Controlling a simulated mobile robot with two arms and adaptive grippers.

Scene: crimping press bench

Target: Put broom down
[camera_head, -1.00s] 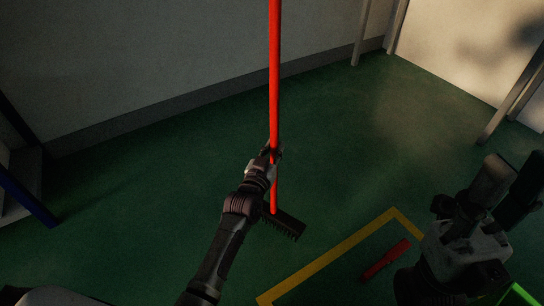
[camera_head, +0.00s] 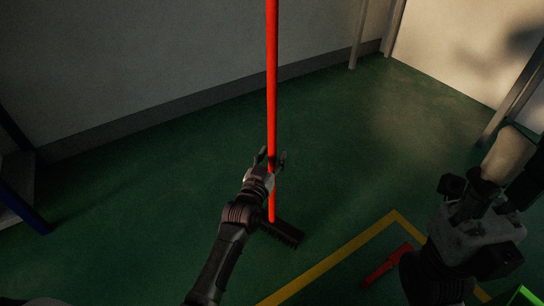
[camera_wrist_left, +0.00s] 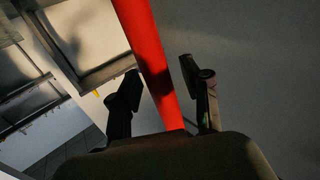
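The broom's long red handle (camera_head: 272,80) stands almost upright. Its dark brush head (camera_head: 283,232) is at the bottom, on or close to the green floor. My left gripper (camera_head: 270,160) is around the lower part of the handle, with its fingers spread. In the left wrist view the handle (camera_wrist_left: 150,60) passes between the two fingers (camera_wrist_left: 160,88), with a gap visible on each side. The handle's top is out of view. Parts of my right arm show at the right of the head view, but I see no right fingertips.
The green floor (camera_head: 150,210) is clear around the broom. A yellow floor line (camera_head: 335,257) and a red object (camera_head: 386,266) lie to the right. A grey wall (camera_head: 130,60) stands behind, and a blue-edged frame (camera_head: 25,205) stands at the left.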

